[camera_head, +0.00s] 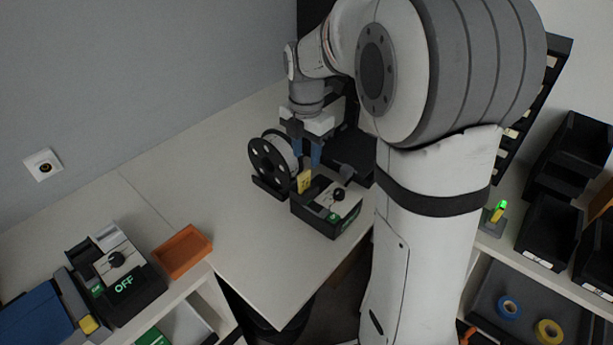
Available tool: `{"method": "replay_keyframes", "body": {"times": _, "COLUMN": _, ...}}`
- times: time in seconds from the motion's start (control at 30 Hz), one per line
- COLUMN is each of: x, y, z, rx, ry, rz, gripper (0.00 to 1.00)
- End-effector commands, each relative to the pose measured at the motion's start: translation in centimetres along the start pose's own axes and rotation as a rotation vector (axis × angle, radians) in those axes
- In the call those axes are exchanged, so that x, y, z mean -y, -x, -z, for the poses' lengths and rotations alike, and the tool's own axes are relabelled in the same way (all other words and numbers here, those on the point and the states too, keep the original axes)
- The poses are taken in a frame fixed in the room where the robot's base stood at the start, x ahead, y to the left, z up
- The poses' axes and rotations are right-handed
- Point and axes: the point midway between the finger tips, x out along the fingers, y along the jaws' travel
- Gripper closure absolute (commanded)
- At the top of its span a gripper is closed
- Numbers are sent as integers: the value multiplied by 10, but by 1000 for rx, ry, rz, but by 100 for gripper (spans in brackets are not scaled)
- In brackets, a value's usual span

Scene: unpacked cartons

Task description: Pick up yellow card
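The yellow card (304,181) stands upright at the left back edge of a black and white device (335,204) with a round black knob and a green label. Its lower end is hidden by or in the device. My gripper (306,154) has blue fingers and points down just above and behind the card. The fingers look spread with a dark gap between them, and the card shows below them, so it appears not to be held.
A black spool (268,160) stands close left of my gripper. An orange tray (182,251) and another device (118,275) reading OFF are at the lower left. Black bins (550,232) stand at the right.

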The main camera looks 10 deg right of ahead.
Motion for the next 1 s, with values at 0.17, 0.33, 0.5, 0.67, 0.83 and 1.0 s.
{"method": "replay_keyframes", "body": {"times": 0.17, "x": -1, "y": -19, "z": 0, "rx": -4, "ry": 17, "rz": 5, "gripper": 63}}
{"method": "replay_keyframes", "body": {"times": 0.33, "x": -2, "y": -37, "z": 0, "rx": -4, "ry": 16, "rz": 6, "gripper": 63}}
{"method": "replay_keyframes", "body": {"times": 0.5, "x": -5, "y": -64, "z": 1, "rx": -3, "ry": 14, "rz": 5, "gripper": 63}}
{"method": "replay_keyframes", "body": {"times": 0.67, "x": -6, "y": -76, "z": 1, "rx": -2, "ry": 14, "rz": 3, "gripper": 63}}
{"method": "replay_keyframes", "body": {"times": 0.83, "x": -6, "y": -77, "z": 0, "rx": -1, "ry": 13, "rz": 2, "gripper": 63}}
{"method": "replay_keyframes", "body": {"times": 1.0, "x": -6, "y": -77, "z": 0, "rx": -1, "ry": 13, "rz": 1, "gripper": 73}}
